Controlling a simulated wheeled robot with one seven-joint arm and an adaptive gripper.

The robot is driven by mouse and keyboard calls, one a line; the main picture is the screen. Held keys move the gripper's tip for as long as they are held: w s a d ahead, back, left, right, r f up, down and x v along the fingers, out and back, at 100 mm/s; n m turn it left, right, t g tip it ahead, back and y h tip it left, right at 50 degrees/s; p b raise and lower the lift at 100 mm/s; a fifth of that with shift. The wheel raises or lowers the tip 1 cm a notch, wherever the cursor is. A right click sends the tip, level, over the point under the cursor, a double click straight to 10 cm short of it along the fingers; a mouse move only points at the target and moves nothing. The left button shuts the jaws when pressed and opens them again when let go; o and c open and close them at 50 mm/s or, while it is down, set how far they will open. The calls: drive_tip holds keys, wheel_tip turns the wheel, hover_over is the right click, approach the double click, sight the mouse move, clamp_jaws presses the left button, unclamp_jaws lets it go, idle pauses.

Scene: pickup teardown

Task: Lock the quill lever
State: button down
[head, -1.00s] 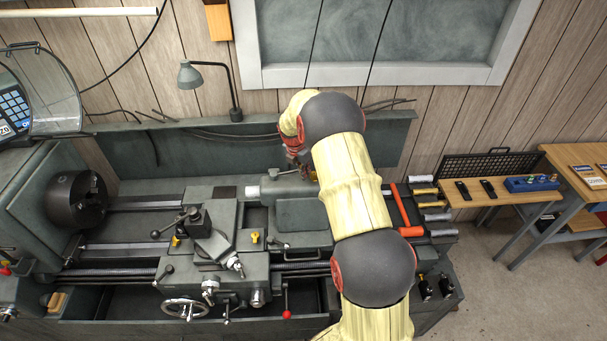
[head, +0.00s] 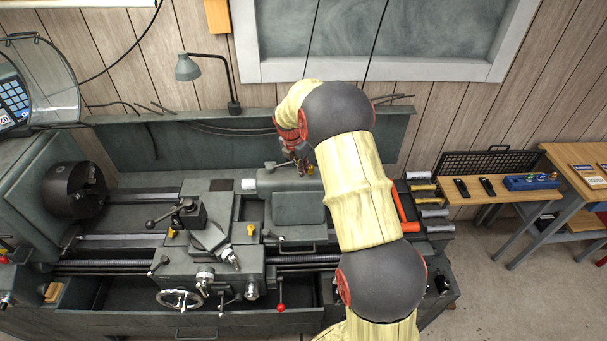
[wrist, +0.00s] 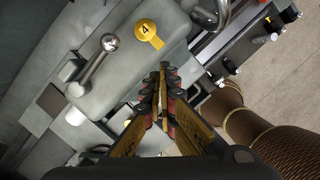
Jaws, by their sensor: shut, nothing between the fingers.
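The tailstock (head: 290,190) is a grey casting on the right part of the lathe bed, with its pale quill (head: 248,184) pointing left. In the wrist view, a silver lever with a rounded knob (wrist: 109,43) stands on the tailstock top (wrist: 135,75); I take it to be the quill lever. In the head view my gripper (head: 299,164) is small and partly hidden by my arm.
The carriage with tool post (head: 188,213) stands left of the tailstock, and the chuck (head: 73,190) farther left. A lamp (head: 190,67) rises behind the bed. Red- and yellow-handled tools (head: 425,200) lie right of my arm. A side bench (head: 490,191) stands beyond.

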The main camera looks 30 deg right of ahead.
wheel_tip(320, 180, up, 6)
drive_tip(key=s, duration=0.1)
drive_tip(key=shift+s+b, duration=0.35)
drive_tip(key=shift+b, duration=0.05)
drive_tip(key=shift+f, duration=0.15)
